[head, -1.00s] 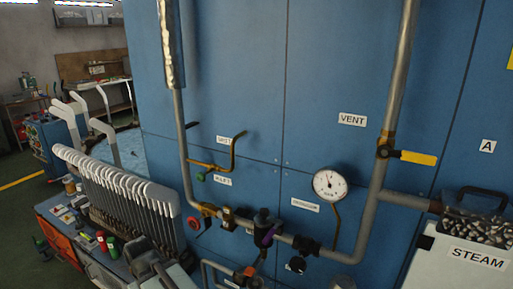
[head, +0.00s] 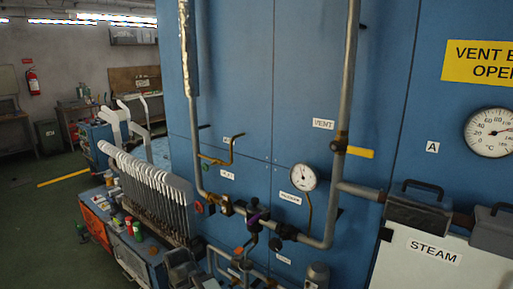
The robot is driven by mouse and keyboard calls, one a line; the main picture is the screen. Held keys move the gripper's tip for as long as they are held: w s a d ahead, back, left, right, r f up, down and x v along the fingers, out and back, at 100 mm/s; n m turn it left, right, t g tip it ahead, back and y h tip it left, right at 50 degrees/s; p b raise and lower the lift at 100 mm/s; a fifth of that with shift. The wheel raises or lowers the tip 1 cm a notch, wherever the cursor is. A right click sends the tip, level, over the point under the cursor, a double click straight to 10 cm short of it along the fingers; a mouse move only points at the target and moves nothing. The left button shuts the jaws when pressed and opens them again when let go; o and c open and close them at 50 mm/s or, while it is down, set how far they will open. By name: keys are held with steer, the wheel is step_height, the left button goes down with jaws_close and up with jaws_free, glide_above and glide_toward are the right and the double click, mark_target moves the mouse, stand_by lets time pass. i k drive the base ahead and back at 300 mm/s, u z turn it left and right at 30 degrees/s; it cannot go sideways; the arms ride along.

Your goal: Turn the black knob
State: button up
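A small round black knob (head: 275,244) sits low on the pipework in the head view, just below the horizontal pipe. A dark fitting (head: 288,232) is close beside it on the pipe. To its left is a black valve body (head: 252,222) with a purple lever. The knob is small in the picture, and its turn position cannot be made out. My gripper is not in view.
The pipework runs along a blue panel (head: 235,90). A white dial gauge (head: 304,177) and a yellow-handled valve (head: 359,153) are above. A STEAM box (head: 425,270) stands right. White sock boards (head: 150,178) stand left. Open floor (head: 45,210) lies far left.

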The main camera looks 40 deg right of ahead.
mark_target(275, 244)
steer(key=z, duration=0.85)
